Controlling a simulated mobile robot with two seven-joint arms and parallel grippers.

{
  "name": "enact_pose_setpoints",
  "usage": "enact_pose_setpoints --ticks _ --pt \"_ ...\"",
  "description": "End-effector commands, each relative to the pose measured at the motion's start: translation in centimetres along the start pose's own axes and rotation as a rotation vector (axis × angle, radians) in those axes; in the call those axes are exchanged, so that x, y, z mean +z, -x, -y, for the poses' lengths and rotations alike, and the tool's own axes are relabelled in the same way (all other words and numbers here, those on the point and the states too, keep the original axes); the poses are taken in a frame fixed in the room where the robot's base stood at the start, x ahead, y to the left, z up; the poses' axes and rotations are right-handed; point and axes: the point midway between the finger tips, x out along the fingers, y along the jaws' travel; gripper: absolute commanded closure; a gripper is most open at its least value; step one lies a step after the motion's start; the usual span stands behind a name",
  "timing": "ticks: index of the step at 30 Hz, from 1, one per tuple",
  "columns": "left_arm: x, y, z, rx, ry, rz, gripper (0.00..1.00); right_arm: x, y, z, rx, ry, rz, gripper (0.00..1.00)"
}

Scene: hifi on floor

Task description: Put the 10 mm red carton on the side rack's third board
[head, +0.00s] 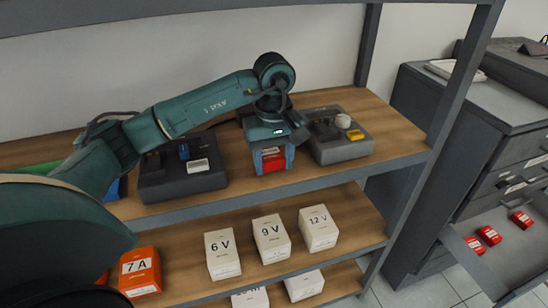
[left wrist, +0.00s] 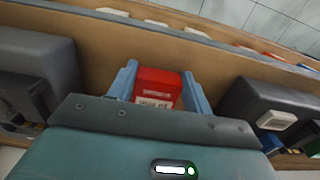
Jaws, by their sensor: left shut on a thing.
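A small red carton (head: 273,161) is between the fingers of my left gripper (head: 271,157), near the front edge of the wooden board (head: 393,125). The left wrist view also shows the red carton (left wrist: 157,86) between the two blue fingers (left wrist: 158,90), which are shut on it. Its label is partly in view and too small to read. I cannot tell whether the carton touches the board or hangs just above it. My right gripper is not in view.
Dark devices (head: 182,172) and (head: 337,137) stand on the board on both sides of the gripper. The board below holds white cartons (head: 222,254) and an orange 7 A carton (head: 140,271). At right, an open drawer (head: 500,262) holds red cartons (head: 489,235). A rack post (head: 448,110) stands nearby.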

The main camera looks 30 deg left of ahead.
Motion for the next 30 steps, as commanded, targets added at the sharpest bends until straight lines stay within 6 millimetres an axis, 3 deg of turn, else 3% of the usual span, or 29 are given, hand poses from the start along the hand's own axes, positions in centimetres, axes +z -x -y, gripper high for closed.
enact_pose_setpoints --ticks 11,12,19,26,30 --pt "-0.1 -0.5 -0.1 0.003 0.0 -0.001 0.76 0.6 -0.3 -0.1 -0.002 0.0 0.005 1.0" --pt "0.0 -0.3 -0.1 0.002 0.0 0.0 0.47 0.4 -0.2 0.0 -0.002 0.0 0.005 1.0" --pt "0.0 -0.3 -0.1 0.002 0.0 0.0 0.29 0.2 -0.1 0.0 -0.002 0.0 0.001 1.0" --pt "0.0 -0.2 -0.1 0.002 0.0 0.0 0.29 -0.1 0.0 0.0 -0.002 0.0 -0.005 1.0" --pt "-0.1 0.8 -0.1 0.006 0.0 -0.001 0.29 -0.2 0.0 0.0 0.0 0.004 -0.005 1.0"
